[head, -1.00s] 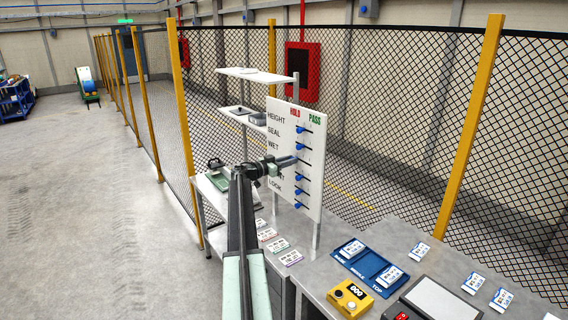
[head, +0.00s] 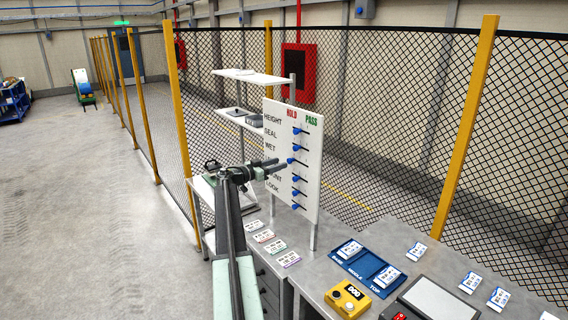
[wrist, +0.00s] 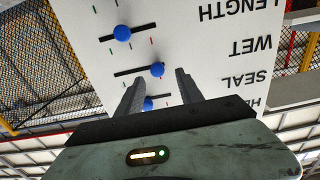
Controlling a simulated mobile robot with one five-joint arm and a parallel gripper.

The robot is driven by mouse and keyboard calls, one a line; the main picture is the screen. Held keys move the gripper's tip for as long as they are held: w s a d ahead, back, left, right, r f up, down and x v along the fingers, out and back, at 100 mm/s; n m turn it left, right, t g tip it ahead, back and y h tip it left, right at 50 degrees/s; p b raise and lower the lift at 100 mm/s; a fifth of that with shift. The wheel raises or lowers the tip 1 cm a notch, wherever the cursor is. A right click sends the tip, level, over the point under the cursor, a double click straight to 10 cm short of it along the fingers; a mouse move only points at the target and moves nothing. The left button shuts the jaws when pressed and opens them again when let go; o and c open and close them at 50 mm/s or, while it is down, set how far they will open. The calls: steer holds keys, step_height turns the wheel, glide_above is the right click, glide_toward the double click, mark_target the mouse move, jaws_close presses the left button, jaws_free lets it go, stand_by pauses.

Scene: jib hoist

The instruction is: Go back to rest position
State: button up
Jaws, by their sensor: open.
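In the wrist view the board appears upside down. There the two dark fingers (wrist: 160,86) are spread apart with nothing held between them. One blue knob (wrist: 157,69) shows beyond the gap, and another (wrist: 148,103) is partly hidden near the left finger. I cannot tell the exact gap to the board.
The bench (head: 330,262) carries a blue tray (head: 366,268) with cards, a yellow box (head: 347,299) with a display, and several loose cards. White shelves (head: 252,77) stand behind the board. A mesh fence (head: 400,110) runs behind. Open floor (head: 80,200) lies left.

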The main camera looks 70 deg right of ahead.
steer(key=v, duration=0.3)
